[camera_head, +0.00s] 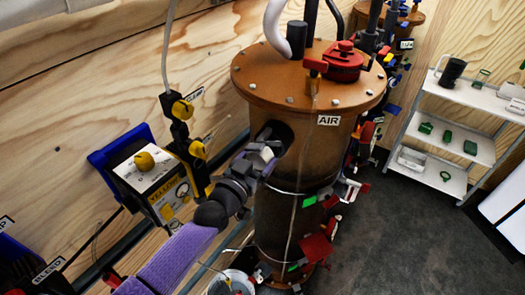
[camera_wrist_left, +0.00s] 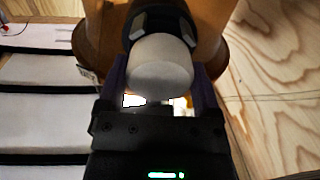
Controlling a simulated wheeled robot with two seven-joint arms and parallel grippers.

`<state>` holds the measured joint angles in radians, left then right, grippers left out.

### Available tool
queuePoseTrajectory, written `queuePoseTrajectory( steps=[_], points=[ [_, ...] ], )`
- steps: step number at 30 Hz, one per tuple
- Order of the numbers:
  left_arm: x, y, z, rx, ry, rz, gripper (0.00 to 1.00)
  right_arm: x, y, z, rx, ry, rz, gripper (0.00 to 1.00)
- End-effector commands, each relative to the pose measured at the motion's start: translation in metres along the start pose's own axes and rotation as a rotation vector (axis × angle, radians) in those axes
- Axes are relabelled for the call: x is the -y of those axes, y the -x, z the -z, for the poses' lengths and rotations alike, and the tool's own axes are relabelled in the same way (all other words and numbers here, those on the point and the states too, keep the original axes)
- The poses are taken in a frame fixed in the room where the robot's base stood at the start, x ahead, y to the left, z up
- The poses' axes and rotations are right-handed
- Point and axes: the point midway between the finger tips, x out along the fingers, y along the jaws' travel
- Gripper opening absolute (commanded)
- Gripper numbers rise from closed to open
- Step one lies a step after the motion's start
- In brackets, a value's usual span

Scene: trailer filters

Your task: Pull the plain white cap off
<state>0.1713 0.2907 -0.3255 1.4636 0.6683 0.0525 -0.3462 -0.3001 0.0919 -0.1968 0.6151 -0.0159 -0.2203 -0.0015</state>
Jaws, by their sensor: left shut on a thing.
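The plain white cap (camera_wrist_left: 162,65) is in the middle of the left wrist view, at the end of a black fitting (camera_wrist_left: 155,18) on the brown tank. My left gripper (camera_wrist_left: 160,85) is shut on the cap, one finger on each side of it. In the head view the left gripper (camera_head: 262,157) is at the tank's side, just below the flange, by the dark port (camera_head: 273,135). The cap is mostly hidden there by the gripper. I cannot tell whether there is any gap between cap and fitting. My right gripper is not in view.
The brown tank (camera_head: 325,150) has a wide flange and a red valve (camera_head: 340,62) on top. A yellow-and-black box (camera_head: 145,165) hangs on the plywood wall to the left of the arm. A white shelf (camera_head: 465,110) stands at the right, beyond open dark floor (camera_head: 410,235).

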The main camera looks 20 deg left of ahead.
Motion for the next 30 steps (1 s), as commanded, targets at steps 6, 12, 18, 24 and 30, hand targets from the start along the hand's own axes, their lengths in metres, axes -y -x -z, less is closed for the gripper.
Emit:
queuePoseTrajectory(
  steps=[6,12,18,24,30],
  points=[
    [0.000,0.009,0.001,0.000,0.001,-0.001,0.00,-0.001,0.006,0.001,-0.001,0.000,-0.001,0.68],
    [0.000,0.017,0.002,0.000,0.000,-0.002,0.00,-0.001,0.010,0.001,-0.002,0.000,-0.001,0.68],
    [0.000,0.025,0.001,0.000,0.000,0.000,0.00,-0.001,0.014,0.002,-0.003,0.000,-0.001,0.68],
    [0.000,0.033,0.001,0.001,0.001,-0.001,0.00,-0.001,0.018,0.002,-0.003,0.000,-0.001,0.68],
    [0.000,0.041,0.001,0.000,0.001,-0.001,0.00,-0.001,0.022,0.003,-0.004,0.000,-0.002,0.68]
  ],
)
